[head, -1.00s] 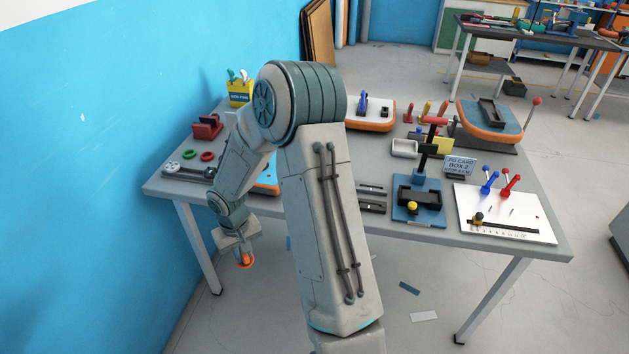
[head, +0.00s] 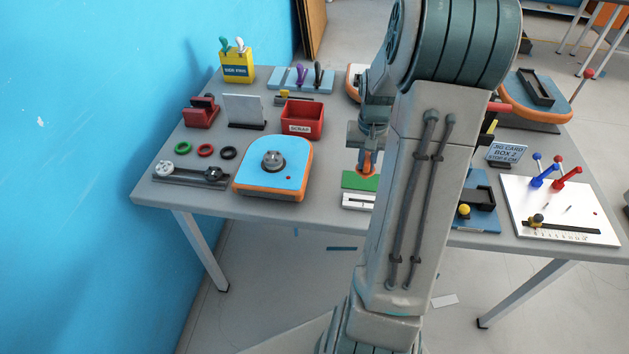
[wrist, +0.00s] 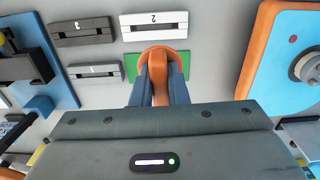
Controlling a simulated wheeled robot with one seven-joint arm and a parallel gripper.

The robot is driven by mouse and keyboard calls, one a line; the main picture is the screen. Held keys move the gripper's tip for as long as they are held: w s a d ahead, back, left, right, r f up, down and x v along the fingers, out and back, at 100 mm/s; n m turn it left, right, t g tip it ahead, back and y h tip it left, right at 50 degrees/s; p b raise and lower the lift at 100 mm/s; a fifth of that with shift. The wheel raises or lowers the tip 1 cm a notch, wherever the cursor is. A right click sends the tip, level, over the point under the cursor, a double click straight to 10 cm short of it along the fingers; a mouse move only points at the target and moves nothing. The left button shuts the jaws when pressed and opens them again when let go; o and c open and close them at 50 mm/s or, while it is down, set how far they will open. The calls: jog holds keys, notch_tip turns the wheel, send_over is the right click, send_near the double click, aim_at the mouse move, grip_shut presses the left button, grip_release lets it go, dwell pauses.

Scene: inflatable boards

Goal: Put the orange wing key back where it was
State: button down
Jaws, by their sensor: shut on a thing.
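The orange wing key (wrist: 161,58) is held between the two fingers of my gripper (wrist: 160,85). In the head view the key (head: 368,170) hangs below my gripper (head: 367,155), at the far edge of a green pad (head: 360,181). In the wrist view the key covers the middle of the green pad (wrist: 131,68); I cannot tell whether it touches it. A dark slotted block (wrist: 82,31) is also there.
A blue board with an orange rim and round grey hub (head: 290,150) stands left of the gripper. A red scrap bin (head: 302,120) is behind it. A blue fixture (head: 478,215) and a white board (head: 530,212) stand to the right. My arm hides the table's middle.

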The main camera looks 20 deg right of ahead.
jog(key=shift+w+d+r, duration=0.1)
jog(key=shift+d+r, duration=0.1)
jog(key=shift+d, duration=0.05)
jog(key=w+a+f, duration=0.1)
jog(key=a+f, duration=0.1)
jog(key=a, duration=0.1)
jog(key=w+a+f+p, duration=0.1)
jog(key=w+a+f, duration=0.1)
jog(key=a, duration=0.1)
jog(key=w+a+f+p, duration=0.1)
jog(key=w+a+f, duration=0.1)
jog(key=a, duration=0.1)
jog(key=shift+w+a+f, duration=0.25)
jog(key=shift+f+p, duration=0.65)
jog(key=shift+f, duration=1.4)
jog(key=shift+f, duration=0.15)
jog(key=c, duration=1.4)
grip_release()
